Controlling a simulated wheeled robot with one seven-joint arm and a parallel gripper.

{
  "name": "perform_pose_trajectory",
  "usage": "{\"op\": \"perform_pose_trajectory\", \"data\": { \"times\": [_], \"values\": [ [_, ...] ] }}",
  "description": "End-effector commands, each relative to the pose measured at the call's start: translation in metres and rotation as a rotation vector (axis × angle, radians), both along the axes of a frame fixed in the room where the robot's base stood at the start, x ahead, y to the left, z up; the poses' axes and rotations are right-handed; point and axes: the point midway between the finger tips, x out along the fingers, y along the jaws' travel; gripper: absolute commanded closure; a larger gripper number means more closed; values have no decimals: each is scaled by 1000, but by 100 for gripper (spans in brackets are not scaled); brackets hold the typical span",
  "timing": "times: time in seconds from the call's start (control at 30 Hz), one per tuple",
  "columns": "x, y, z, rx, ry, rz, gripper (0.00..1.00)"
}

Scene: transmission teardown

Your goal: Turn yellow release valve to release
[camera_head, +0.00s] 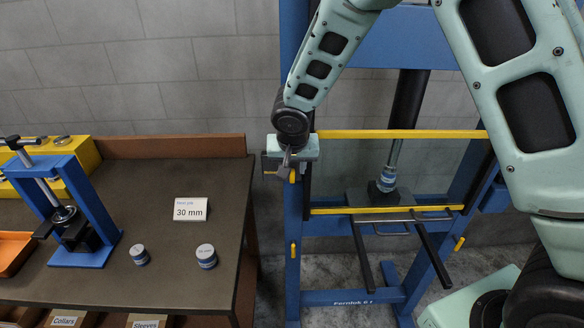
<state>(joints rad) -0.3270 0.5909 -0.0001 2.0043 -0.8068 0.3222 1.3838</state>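The blue shop press (294,230) stands at the centre right, with yellow crossbars. A small yellow piece (292,176), which looks like the release valve handle, shows at the press's left post right beside my gripper. My gripper (285,165) points down at this post, at about the height of the upper yellow bar. Its fingers are small and dark here, so I cannot tell whether they touch the yellow piece or are open or shut. Another small yellow piece (293,250) sits lower on the same post.
A dark workbench (180,240) stands at the left with a small blue press (88,200), a "30 mm" card (190,209) and two round weights or sleeves (206,257). An orange tray (10,250) is at the far left. Bare floor lies between bench and press.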

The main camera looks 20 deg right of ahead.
Motion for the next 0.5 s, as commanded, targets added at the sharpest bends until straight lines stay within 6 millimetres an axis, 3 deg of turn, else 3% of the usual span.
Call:
{"op": "perform_pose_trajectory", "data": {
  "times": [0.2, 0.5],
  "values": [
    [8, -2, -19, 0, -1, 0, 65],
    [10, -3, -23, 1, -1, -1, 65]
  ]
}}
